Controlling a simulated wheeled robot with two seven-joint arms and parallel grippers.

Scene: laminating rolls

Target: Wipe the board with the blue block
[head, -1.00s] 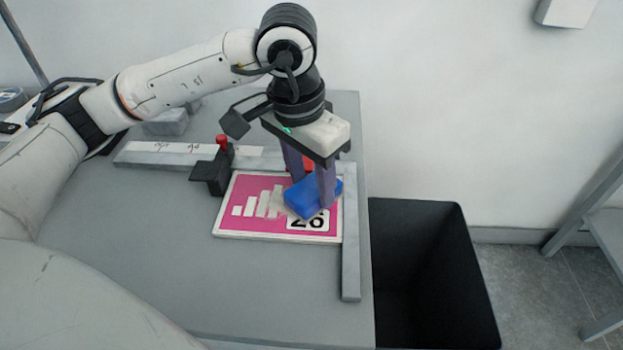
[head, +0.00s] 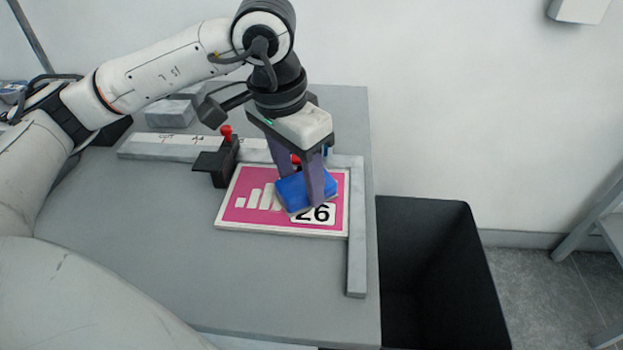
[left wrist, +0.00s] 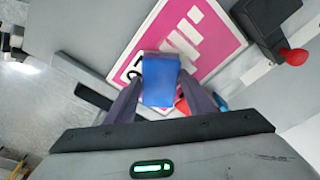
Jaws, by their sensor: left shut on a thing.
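The board (head: 245,218) is a pink panel with a pale edge, white bars and a "26" label, lying flat on the table. My left gripper (head: 304,192) is shut on the blue block (head: 292,190), over the upper right part of the board. The block looks to be at the board's surface, though I cannot tell if it touches. In the left wrist view the blue block (left wrist: 160,80) sits between the fingers and hides part of the label on the board (left wrist: 205,35). My right gripper is not in view.
A grey L-shaped fence (head: 357,240) runs along the board's back and right sides. A black clamp with a red knob (head: 226,132) stands at the board's back left. A black bin (head: 435,260) is right of the table. The table front (head: 170,260) is clear.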

